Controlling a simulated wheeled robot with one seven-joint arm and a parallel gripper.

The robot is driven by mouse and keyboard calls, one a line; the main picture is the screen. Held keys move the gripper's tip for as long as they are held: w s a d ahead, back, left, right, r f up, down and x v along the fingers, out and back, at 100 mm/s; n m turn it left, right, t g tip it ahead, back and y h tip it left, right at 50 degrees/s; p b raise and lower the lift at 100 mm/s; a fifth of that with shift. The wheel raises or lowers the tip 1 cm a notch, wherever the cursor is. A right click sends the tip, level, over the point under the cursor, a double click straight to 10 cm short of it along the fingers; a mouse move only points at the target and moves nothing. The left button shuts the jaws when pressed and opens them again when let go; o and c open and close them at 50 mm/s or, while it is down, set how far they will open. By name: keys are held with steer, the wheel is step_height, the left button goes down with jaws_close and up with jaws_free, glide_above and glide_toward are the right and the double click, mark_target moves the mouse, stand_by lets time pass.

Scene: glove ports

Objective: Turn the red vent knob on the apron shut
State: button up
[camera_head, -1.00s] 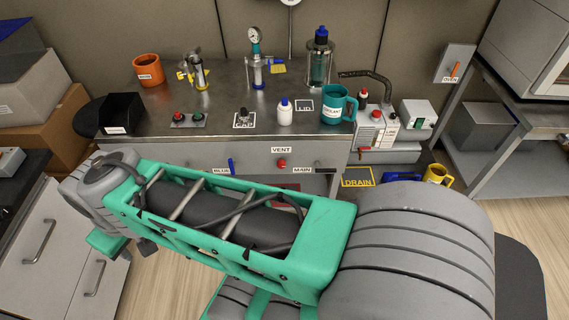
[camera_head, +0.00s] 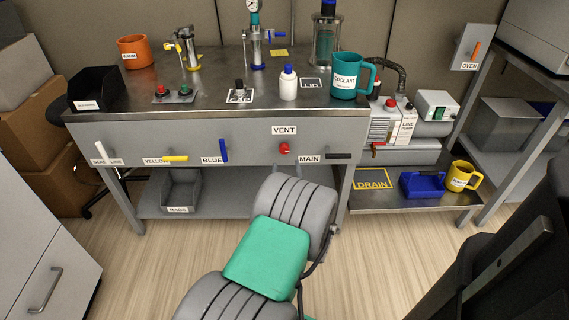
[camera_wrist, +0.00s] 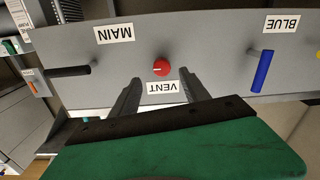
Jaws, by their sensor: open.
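The red vent knob (camera_head: 284,148) sits on the grey apron (camera_head: 240,131) under the VENT label (camera_head: 284,130). In the wrist view, which shows the apron upside down, the knob (camera_wrist: 161,68) is round with a pale line across its face. My gripper (camera_wrist: 162,79) is open. Its two dark fingers point at the apron, one on either side of the knob in the picture. The knob lies just beyond the fingertips, and no contact shows. In the head view my arm hides most of the gripper.
The blue handle (camera_head: 224,150) hangs upright left of the knob, and the black MAIN handle (camera_head: 338,156) lies level to its right. Both also show in the wrist view. A yellow handle (camera_head: 176,158) is further left. A bottle (camera_head: 288,88) and a teal mug (camera_head: 347,78) stand on the bench above.

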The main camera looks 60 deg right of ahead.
mark_target(285, 152)
steer(key=x, duration=0.7)
steer(key=shift+w+r, duration=0.15)
steer(key=shift+c, duration=0.4)
jaws_close()
